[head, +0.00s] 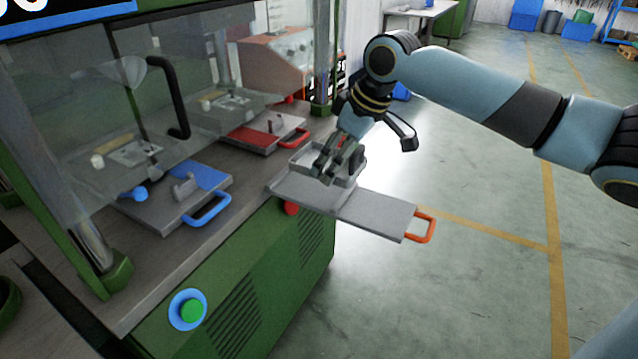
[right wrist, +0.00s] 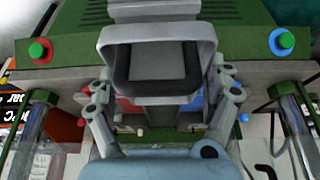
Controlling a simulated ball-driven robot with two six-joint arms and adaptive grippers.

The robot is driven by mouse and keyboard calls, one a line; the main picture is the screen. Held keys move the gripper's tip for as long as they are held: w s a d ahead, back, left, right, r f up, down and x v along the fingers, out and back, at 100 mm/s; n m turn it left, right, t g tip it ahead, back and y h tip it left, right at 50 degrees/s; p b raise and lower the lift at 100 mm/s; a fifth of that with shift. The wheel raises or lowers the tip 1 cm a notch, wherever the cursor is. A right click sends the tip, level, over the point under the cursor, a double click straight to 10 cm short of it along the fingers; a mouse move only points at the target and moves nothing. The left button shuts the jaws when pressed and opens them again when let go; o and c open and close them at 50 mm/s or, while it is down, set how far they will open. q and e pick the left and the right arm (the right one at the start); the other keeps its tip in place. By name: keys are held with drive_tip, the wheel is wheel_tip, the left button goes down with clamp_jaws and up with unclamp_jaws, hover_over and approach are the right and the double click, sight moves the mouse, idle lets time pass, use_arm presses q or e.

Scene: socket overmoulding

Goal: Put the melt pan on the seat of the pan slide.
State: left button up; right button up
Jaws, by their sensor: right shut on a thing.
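The pan slide (head: 375,213) is a flat grey plate with an orange handle (head: 425,225), sticking out past the right edge of the green machine. The melt pan (head: 299,158), a grey walled tray, is at the slide's inner end. My right gripper (head: 328,177) points down at it with its fingers shut on it and hides part of it. In the right wrist view the pan (right wrist: 158,98) shows as a grey rim around a dark hollow between the fingers. The seat is hidden, and I cannot tell whether the pan touches the slide. My left gripper is out of view.
On the machine bench are a plate with a blue handle (head: 208,208) and one with a red handle (head: 294,138), behind clear guards. The floor right of the slide is clear.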

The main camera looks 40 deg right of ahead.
sight(314, 188)
drive_tip(key=w, duration=0.1)
drive_tip(key=w+f, duration=0.2)
drive_tip(key=w, duration=0.1)
drive_tip(key=shift+a+f, duration=0.15)
drive_tip(key=shift+a, duration=0.2)
wheel_tip(314, 188, down, 4)
drive_tip(key=shift+f+b, duration=0.1)
drive_tip(key=shift+b, duration=0.3)
drive_tip(key=o, duration=1.1)
drive_tip(key=p+v, duration=0.1)
drive_tip(key=v, duration=1.1)
drive_tip(key=shift+p, duration=0.4)
